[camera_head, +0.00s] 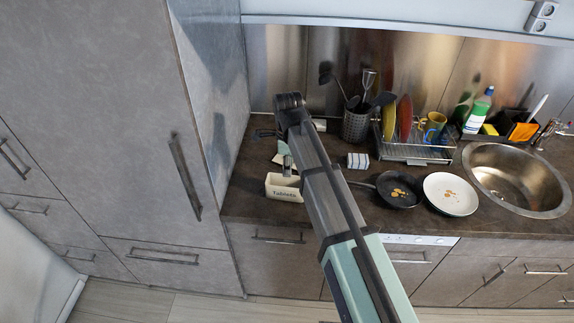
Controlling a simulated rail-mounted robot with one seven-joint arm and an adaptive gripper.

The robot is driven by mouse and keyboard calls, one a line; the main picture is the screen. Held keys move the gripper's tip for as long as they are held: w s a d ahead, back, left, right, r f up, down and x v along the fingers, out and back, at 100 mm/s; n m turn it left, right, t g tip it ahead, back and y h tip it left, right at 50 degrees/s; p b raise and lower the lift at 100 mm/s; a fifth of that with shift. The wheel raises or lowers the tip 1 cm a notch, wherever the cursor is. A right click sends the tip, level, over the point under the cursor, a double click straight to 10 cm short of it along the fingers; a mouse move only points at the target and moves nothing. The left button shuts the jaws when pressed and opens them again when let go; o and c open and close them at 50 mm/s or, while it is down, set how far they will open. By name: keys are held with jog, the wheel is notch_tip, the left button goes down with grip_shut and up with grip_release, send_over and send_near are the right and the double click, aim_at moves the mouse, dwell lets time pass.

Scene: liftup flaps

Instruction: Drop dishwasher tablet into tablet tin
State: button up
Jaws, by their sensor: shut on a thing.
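The tablet tin (284,194) is a cream, open-topped box lettered "Tablets". It stands on the dark counter, left of my arm, near the front edge. My gripper (288,170) points down just above the tin's opening, at its back side. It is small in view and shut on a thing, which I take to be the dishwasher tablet. The tablet itself cannot be made out, and I cannot tell whether the fingertips are above or inside the rim. My arm reaches up from the lower right and bends down to the gripper.
A white-and-blue striped block (357,161) lies right of my arm. Further right are a black pan (399,203), a white plate (451,209), a dish rack (415,152) and the sink (517,196). A tall cabinet (110,110) bounds the counter on the left.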

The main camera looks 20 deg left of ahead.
jog(key=shift+f+m, duration=0.1)
jog(key=shift+m, duration=0.2)
jog(key=shift+w+d, duration=0.15)
jog(key=shift+d, duration=0.2)
notch_tip(320, 180, down, 6)
jog(key=b, duration=0.3)
jog(key=shift+b, duration=0.35)
jog(key=o, duration=0.9)
jog(key=shift+r, duration=0.2)
